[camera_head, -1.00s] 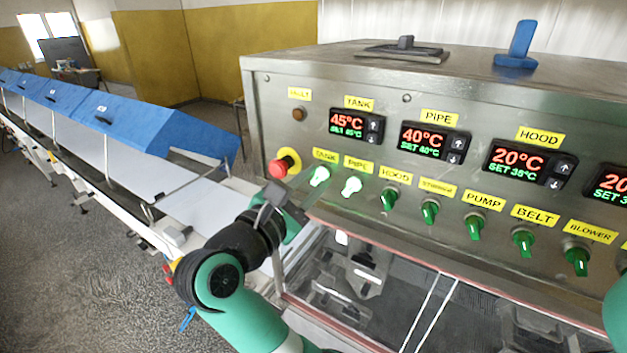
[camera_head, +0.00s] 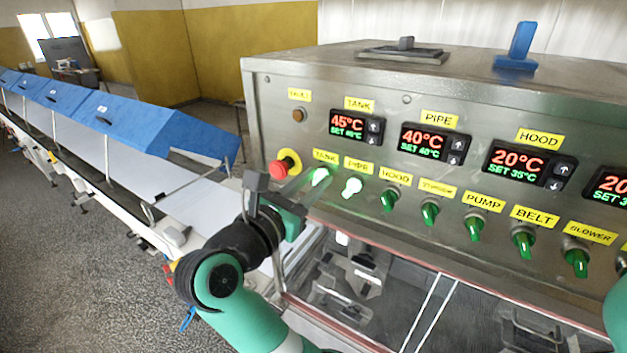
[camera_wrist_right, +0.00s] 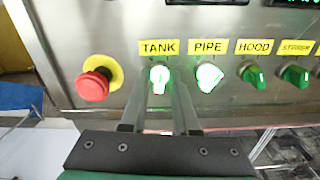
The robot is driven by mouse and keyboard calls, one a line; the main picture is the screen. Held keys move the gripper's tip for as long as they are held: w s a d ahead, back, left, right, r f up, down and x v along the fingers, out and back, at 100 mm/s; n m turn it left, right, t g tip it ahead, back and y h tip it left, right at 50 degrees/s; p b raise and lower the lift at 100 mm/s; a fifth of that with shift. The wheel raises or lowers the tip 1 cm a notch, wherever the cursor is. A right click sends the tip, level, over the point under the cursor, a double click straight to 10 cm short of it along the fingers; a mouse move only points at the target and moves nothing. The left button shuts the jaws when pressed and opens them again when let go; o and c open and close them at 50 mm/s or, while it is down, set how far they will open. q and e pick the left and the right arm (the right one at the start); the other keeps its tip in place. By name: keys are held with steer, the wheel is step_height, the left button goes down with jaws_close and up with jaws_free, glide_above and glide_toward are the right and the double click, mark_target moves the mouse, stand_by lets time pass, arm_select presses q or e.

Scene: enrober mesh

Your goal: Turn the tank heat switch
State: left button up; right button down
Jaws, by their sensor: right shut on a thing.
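The tank heat switch (camera_head: 320,177) is a lit green-white knob under the yellow TANK label, at the left end of the panel's switch row. In the right wrist view the knob (camera_wrist_right: 159,79) looks about upright. My right gripper (camera_head: 309,184) reaches the panel from below left. In the wrist view its two fingers (camera_wrist_right: 162,92) stand on either side of the tank knob and are shut on it. The fingers hide part of the knob's edges. The tank display (camera_head: 352,126) reads 45°C. My left gripper is not in view.
The lit pipe switch (camera_head: 352,187) sits close to the right of the fingers. A red emergency button (camera_head: 280,168) is close on the left. More green switches run right, beginning with the hood switch (camera_head: 389,199). A conveyor with blue covers (camera_head: 150,125) extends left.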

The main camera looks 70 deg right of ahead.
steer(key=n+p, duration=0.1)
steer(key=n, duration=0.2)
steer(key=shift+r+n, duration=0.1)
steer(key=shift+n, duration=0.3)
steer(key=shift+w+n+p, duration=0.15)
steer(key=shift+n+p, duration=0.65)
steer(key=shift+n, duration=1)
steer(key=c, duration=0.9)
jaws_free()
